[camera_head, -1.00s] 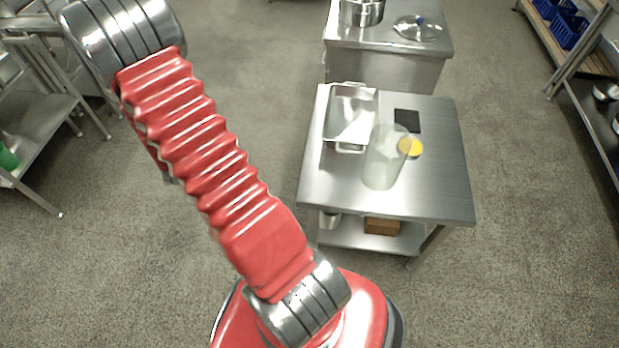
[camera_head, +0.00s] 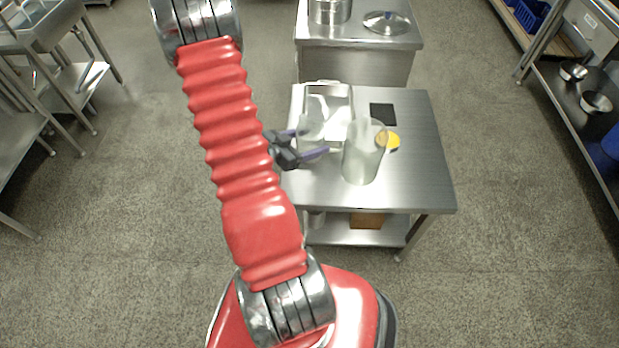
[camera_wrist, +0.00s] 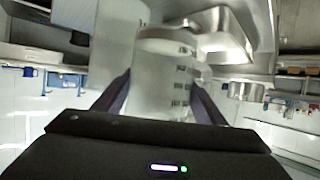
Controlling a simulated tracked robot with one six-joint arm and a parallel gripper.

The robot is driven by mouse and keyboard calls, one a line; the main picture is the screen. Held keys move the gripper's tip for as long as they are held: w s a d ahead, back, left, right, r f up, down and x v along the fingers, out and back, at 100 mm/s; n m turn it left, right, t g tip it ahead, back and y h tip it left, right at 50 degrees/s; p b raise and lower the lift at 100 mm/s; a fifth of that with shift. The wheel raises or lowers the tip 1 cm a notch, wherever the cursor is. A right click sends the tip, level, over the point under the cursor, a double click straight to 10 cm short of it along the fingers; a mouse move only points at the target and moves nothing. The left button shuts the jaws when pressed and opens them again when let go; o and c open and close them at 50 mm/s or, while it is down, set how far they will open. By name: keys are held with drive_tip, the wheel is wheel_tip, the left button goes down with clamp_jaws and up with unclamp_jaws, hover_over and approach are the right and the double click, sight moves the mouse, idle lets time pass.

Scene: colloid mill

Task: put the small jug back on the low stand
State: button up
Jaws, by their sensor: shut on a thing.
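The small jug (camera_head: 311,128) is clear and see-through, hard to make out against the steel tray behind it. My gripper (camera_head: 315,142) is shut on it, one finger on each side. In the wrist view the jug (camera_wrist: 165,75) stands between the fingers and shows dark graduation marks. The steel stand (camera_head: 420,185), a low table with a bottom shelf, lies under and to the right of my gripper. I cannot tell how high the jug is above its top.
On the stand are a tall clear cylinder (camera_head: 362,155) close right of my gripper, a steel tray (camera_head: 342,92), a black pad (camera_head: 382,114) and a yellow disc (camera_head: 393,141). Bare top lies at the right. Behind is another steel table (camera_head: 357,65) with a pot and lid.

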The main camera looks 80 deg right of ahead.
drive_tip(key=shift+s, duration=0.3)
drive_tip(key=shift+f, duration=0.1)
drive_tip(key=shift+f, duration=2.8)
drive_tip(key=shift+f, duration=0.15)
drive_tip(key=shift+f, duration=1.95)
drive_tip(key=o, duration=1.2)
